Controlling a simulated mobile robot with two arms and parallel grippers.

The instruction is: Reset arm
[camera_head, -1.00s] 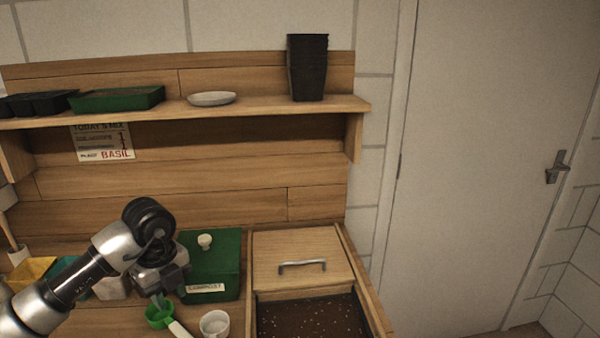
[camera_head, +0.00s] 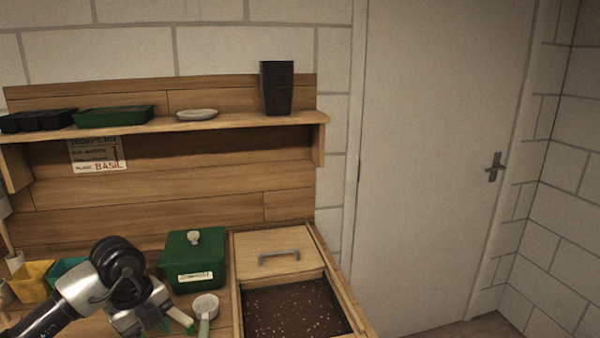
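My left arm comes in from the lower left, and its gripper (camera_head: 165,328) is low in the head view, in front of the green compost box (camera_head: 196,262). Its fingertips are partly hidden, and I cannot tell whether they are open or shut. A white scoop handle (camera_head: 180,316) shows just beside the gripper, with a bit of green near it; the rest is hidden. A white round scoop (camera_head: 206,305) with a pale handle lies just right of that. My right gripper is not in view.
A wooden bin with a handled lid (camera_head: 277,256) and speckled soil (camera_head: 297,308) stands right of the compost box. Yellow (camera_head: 34,281) and teal (camera_head: 66,272) containers are at left. The shelf (camera_head: 215,124) holds trays, a saucer (camera_head: 197,114) and black pots (camera_head: 277,88). A door (camera_head: 440,150) is at right.

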